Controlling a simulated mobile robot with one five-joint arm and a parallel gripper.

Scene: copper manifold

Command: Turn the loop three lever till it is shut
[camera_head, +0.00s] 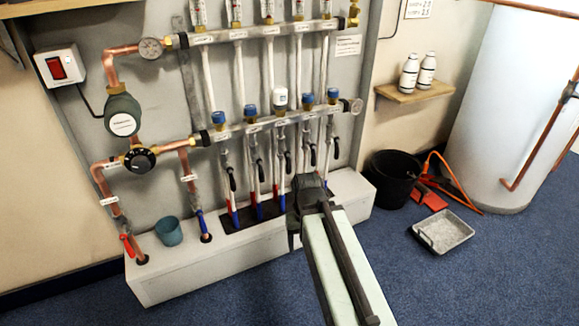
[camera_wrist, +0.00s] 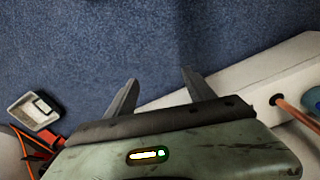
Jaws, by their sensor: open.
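The copper manifold has an upper bar (camera_head: 260,33) and a lower bar (camera_head: 270,123), with several loops hanging from the lower one. The loop three lever (camera_head: 288,163), the middle one in the row, is black and points roughly down along its pipe in the head view. My gripper (camera_head: 308,184) is in front of the white box, just below and right of that lever in the picture. I cannot tell the depth gap. In the wrist view, my gripper (camera_wrist: 158,82) has its fingers apart with nothing between them. No lever shows there.
Neighbouring black levers (camera_head: 260,170) and (camera_head: 312,155) hang close on both sides. The white box (camera_head: 170,278) carries a teal cup (camera_head: 168,231). A black bucket (camera_head: 393,178) and a grey tray (camera_head: 443,232) are on the floor at right. Blue carpet in front is clear.

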